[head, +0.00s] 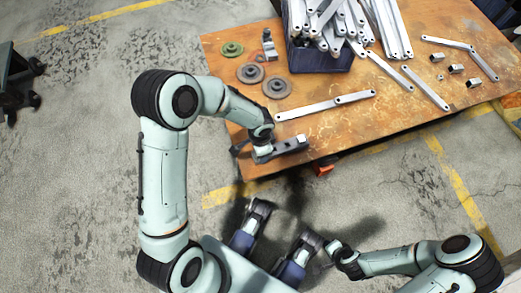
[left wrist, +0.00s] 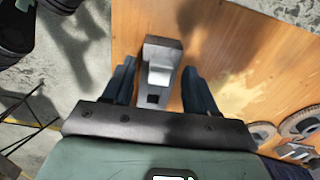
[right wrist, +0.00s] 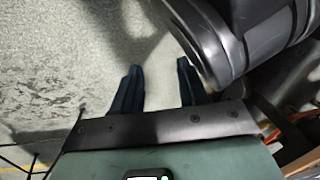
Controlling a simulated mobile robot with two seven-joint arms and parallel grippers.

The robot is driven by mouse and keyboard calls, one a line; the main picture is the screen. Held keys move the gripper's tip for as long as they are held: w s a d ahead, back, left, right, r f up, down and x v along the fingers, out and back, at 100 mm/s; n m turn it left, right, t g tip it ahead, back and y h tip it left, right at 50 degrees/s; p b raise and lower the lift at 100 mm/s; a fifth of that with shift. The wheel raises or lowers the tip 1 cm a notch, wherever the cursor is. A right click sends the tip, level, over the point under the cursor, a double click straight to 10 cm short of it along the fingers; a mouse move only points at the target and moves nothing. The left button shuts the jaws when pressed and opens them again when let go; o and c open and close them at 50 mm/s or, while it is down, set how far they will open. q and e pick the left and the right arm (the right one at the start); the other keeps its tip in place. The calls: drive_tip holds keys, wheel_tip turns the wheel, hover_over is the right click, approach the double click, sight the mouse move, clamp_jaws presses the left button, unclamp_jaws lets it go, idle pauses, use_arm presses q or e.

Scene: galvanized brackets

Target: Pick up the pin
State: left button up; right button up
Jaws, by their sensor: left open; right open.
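No piece is clearly recognisable as the pin. In the left wrist view, a grey metal piece (left wrist: 163,48) with a raised end and a dark slot lies between the two fingers. I cannot tell whether it is the pin. My left gripper (head: 284,150) is open, low over the near left edge of the table; its fingers (left wrist: 158,68) are on either side of this piece, not visibly closed on it. My right gripper (head: 330,256) is open and empty over the floor, away from the table; its fingers show apart in the right wrist view (right wrist: 159,66).
The rusty orange table (head: 400,130) holds a dark blue bin (head: 320,58) heaped with metal strips, loose strips (head: 325,105), grey discs (head: 277,88), a green disc (head: 231,49), a grey bracket (head: 268,45) and small channel pieces (head: 456,69). The table's front right is mostly clear.

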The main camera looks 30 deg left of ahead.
use_arm(q)
clamp_jaws()
drive_tip(key=shift+r, duration=0.1)
